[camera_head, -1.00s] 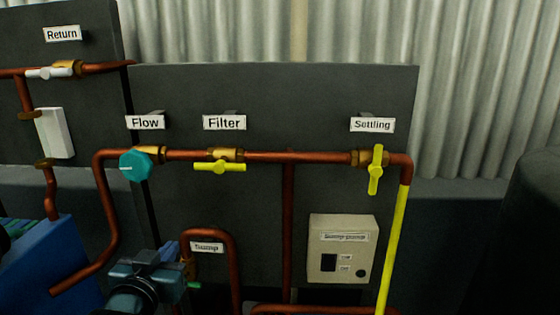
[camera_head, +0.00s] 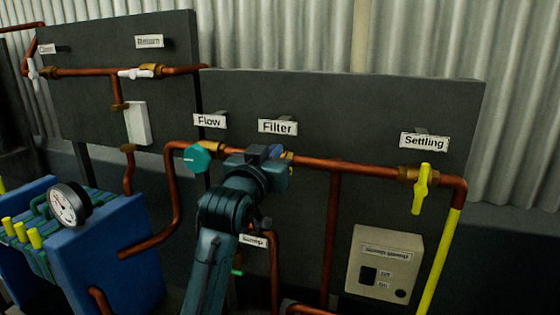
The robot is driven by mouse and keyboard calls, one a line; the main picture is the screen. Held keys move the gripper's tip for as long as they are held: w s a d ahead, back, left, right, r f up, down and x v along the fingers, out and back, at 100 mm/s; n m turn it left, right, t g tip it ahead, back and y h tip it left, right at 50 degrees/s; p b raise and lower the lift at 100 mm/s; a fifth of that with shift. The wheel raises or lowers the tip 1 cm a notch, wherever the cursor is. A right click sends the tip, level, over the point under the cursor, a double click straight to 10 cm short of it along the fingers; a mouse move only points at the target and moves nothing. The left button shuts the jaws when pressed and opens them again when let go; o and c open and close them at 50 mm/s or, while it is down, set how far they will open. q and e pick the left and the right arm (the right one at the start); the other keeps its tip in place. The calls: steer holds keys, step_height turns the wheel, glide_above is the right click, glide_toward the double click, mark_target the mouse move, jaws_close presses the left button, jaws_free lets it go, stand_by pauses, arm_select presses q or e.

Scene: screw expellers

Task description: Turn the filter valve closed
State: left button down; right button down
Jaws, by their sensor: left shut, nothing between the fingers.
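The filter valve (camera_head: 288,156) sits on the copper pipe below the "Filter" label (camera_head: 278,127). My right gripper is out of view.
The teal flow knob (camera_head: 197,158) is close at the left of my gripper. The yellow settling handle (camera_head: 421,188) stands upright at the right. A switch box (camera_head: 384,270) is below it. A blue machine with a gauge (camera_head: 68,206) stands at the left.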

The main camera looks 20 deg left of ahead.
arm_select(q)
steer(key=shift+w+f+p, duration=0.65)
steer(key=shift+w+f, duration=0.85)
steer(key=shift+f, duration=0.3)
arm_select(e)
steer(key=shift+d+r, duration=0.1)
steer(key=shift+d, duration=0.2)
arm_select(q)
steer(key=shift+w, duration=0.15)
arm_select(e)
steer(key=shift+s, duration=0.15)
